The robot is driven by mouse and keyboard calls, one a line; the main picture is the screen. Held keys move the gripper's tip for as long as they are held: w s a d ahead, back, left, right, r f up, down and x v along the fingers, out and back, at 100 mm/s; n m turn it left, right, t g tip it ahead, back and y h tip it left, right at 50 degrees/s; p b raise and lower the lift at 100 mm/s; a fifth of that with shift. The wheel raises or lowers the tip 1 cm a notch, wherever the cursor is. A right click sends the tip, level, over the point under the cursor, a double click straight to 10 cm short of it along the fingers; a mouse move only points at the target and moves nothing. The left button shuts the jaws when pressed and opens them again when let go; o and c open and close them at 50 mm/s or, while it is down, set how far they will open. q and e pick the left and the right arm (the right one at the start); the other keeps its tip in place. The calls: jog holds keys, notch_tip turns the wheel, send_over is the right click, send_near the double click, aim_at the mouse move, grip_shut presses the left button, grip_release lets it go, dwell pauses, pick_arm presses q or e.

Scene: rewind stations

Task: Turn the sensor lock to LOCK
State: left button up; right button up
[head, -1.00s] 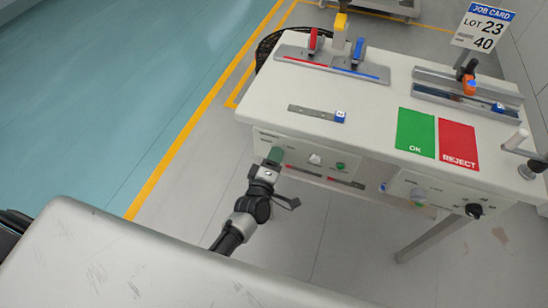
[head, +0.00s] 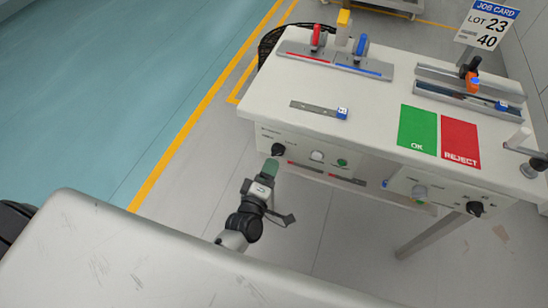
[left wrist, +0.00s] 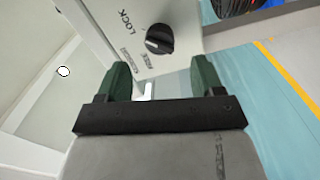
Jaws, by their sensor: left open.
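The sensor lock is a round black knob (head: 278,150) on the white front panel (head: 262,139) at the left end of the bench. In the left wrist view the knob (left wrist: 159,40) has a pale pointer line, and the word LOCK is printed beside it; a smaller label by it is hard to read. My left gripper (head: 268,172) is just below and in front of the knob. In the left wrist view its green fingertips (left wrist: 160,76) are spread apart with nothing between them, and the knob lies beyond them, untouched. My right gripper is not in view.
The same panel has a white knob (head: 317,156) and a green button (head: 342,162). Another black knob (head: 475,208) sits on the right panel. Green OK (head: 416,128) and red REJECT (head: 460,142) mats lie on the bench top.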

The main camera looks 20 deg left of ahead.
pick_arm(q)
jog(key=shift+s+a, duration=0.1)
jog(key=shift+s, duration=2.3)
jog(key=s+a+f+m+g+h+p, duration=0.1)
jog(key=s+f+m+g+p, duration=0.1)
jog(key=s+f+m+g, duration=0.65)
jog(key=s+a+f+m+g+p, duration=0.15)
jog(key=s+f, duration=0.35)
jog(key=f, duration=0.8)
jog(key=s+a+f+m+g+p, duration=0.1)
jog(key=s+a+f+m+g, duration=0.1)
jog(key=s, duration=0.4)
jog(key=s+a+f+m+g+y, duration=0.1)
jog(key=s+a+f+m+g, duration=0.1)
jog(key=s, duration=0.5)
jog(key=s+a+f+m+g+p, duration=0.1)
jog(key=s+f+m+g, duration=0.2)
jog(key=s, duration=0.3)
jog(key=shift+s+a+f+y+p, duration=0.25)
jog(key=shift+s+a+y+p, duration=0.05)
jog(key=shift+s+a, duration=0.1)
jog(key=shift+w, duration=0.15)
